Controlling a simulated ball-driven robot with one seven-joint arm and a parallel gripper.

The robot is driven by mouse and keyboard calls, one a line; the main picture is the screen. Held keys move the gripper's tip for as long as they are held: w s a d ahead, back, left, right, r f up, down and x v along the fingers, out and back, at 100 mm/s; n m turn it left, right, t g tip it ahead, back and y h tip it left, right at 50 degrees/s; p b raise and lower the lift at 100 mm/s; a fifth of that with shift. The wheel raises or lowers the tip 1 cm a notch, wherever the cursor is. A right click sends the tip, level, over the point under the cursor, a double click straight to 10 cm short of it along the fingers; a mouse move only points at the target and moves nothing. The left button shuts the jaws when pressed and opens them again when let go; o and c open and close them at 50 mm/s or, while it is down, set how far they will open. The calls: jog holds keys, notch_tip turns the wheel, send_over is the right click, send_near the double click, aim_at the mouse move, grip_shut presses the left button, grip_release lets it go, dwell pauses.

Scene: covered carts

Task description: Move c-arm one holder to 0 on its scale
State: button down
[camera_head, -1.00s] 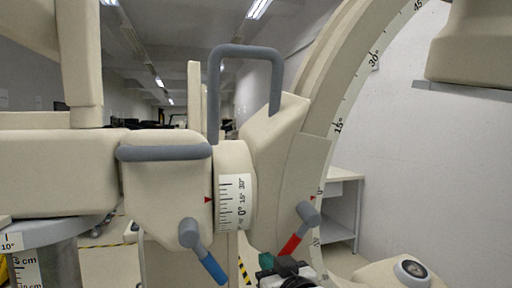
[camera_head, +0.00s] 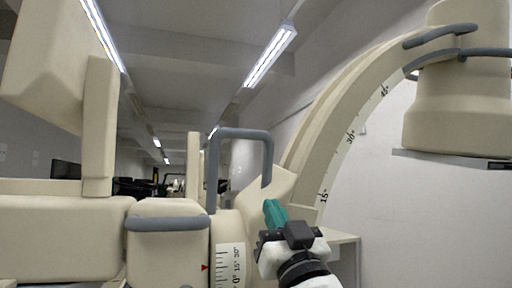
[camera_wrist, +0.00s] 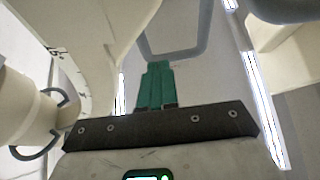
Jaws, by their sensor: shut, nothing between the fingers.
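The c-arm's beige holder (camera_head: 280,191) carries a grey loop handle (camera_head: 239,132) and supports the large curved arc (camera_head: 340,125). A white ring scale (camera_head: 231,262) beside it is cut off at the bottom of the head view. In the wrist view my gripper (camera_wrist: 157,66) points toward the grey loop handle (camera_wrist: 178,52); contact cannot be told.
A beige cylindrical head (camera_head: 455,110) with grey rails hangs at the upper right. A beige block with a grey bar (camera_head: 167,223) stands left of the ring scale. The levers are out of the head view.

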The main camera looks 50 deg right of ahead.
jog(key=s+a+r+t+h, duration=0.1)
jog(key=s+a+r+t, duration=0.15)
jog(key=r, duration=0.35)
jog(key=w+d+f+p+x, duration=0.1)
jog(key=p+x, duration=0.3)
jog(key=x, duration=0.8)
jog(key=shift+w+d+f, duration=0.25)
jog(key=shift+d, duration=0.4)
jog(key=shift+g, duration=0.25)
